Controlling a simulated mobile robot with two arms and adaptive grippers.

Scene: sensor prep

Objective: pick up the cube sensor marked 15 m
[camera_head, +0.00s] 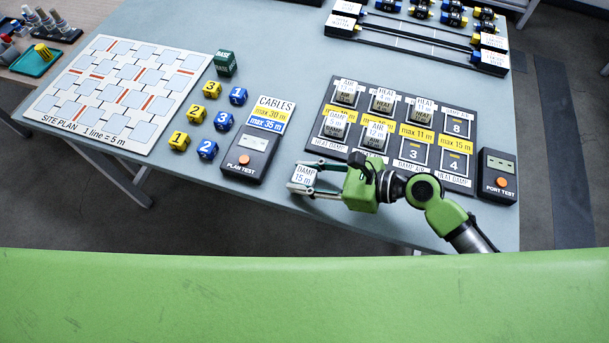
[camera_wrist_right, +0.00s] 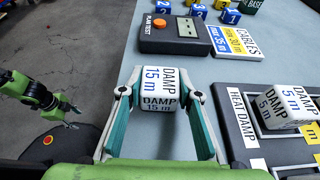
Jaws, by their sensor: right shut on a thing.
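The white cube sensor marked DAMP 15 m (camera_head: 304,174) is near the front edge of the table, left of the panel. My right gripper (camera_head: 296,176) reaches in from the right, shut on this cube. In the right wrist view the cube (camera_wrist_right: 158,92) sits between the two finger pads (camera_wrist_right: 159,95), its DAMP 15 m labels readable on two faces. I cannot tell whether it touches the table. My left gripper (camera_wrist_right: 66,112) hangs off to the left over the floor in the wrist view, too small to tell its opening.
The dark panel (camera_head: 324,142) with several cubes in its slots lies right of the held cube. A PLAN TEST box (camera_head: 244,158) stands to the left, with yellow and blue number cubes (camera_head: 208,149) beyond it. A PORT TEST box (camera_head: 497,175) stands at the right.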

